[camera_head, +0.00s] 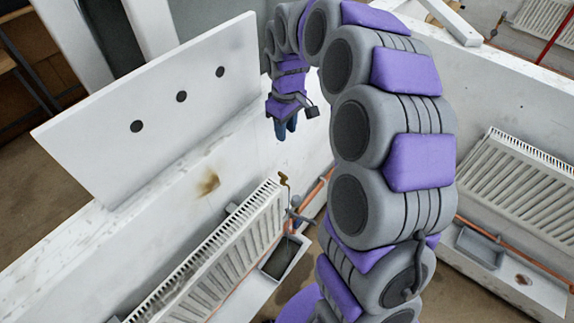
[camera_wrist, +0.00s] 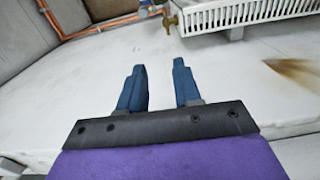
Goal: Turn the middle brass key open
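A white board with three dark holes (camera_head: 181,97) stands on the ledge at left. A grey tray (camera_head: 284,256) sits below the pipe. Another radiator (camera_head: 520,185) with a copper pipe is at right. A brown stain (camera_head: 208,183) marks the white wall. Space around my gripper looks clear.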

